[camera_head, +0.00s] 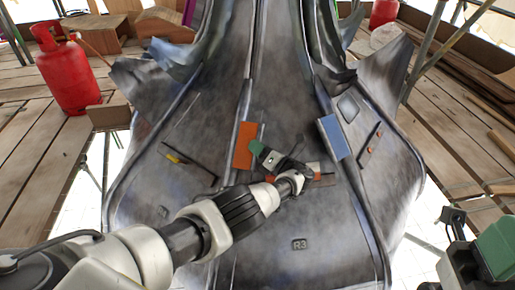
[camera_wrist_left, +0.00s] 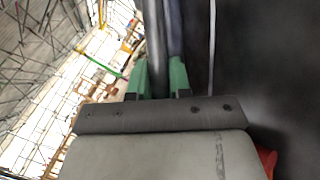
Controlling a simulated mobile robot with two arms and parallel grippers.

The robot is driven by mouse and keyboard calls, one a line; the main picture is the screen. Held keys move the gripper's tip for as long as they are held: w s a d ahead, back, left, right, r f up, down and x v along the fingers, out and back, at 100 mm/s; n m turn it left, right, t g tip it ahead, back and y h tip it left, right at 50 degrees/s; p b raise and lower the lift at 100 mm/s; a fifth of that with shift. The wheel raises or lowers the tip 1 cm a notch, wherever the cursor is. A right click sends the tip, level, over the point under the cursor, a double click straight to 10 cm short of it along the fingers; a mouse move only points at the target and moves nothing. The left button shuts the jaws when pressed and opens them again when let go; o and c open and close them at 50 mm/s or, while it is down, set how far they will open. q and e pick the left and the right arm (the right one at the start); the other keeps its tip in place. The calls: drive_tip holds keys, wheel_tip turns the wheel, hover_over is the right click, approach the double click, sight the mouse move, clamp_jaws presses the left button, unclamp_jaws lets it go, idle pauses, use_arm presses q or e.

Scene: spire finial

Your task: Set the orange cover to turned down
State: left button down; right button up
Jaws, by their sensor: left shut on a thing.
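The orange cover (camera_head: 243,145) is a flat upright panel on the grey metal spire skin, left of the middle in the head view. My left gripper (camera_head: 257,149) reaches across from the lower left, and its green fingertips meet the cover's right edge. It is shut on the cover, though the arm hides part of the contact. In the left wrist view the green fingers (camera_wrist_left: 160,78) stand close together, with blurred grey shapes between and beyond them. My right gripper does not show clearly; a green and black part is at the lower right of the head view.
A blue panel (camera_head: 333,137) is to the right on the spire. Small orange pieces (camera_head: 313,167) lie right beside my left wrist. A red gas cylinder (camera_head: 68,72) stands on the plank deck (camera_head: 40,150).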

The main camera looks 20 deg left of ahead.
use_arm(q)
drive_tip(key=c, duration=1.1)
unclamp_jaws()
drive_tip(key=shift+o, duration=0.2)
drive_tip(key=shift+d, duration=0.15)
drive_tip(key=b+v, duration=0.1)
drive_tip(key=v, duration=0.9)
drive_tip(key=shift+d, duration=0.35)
drive_tip(key=shift+s+f, duration=0.1)
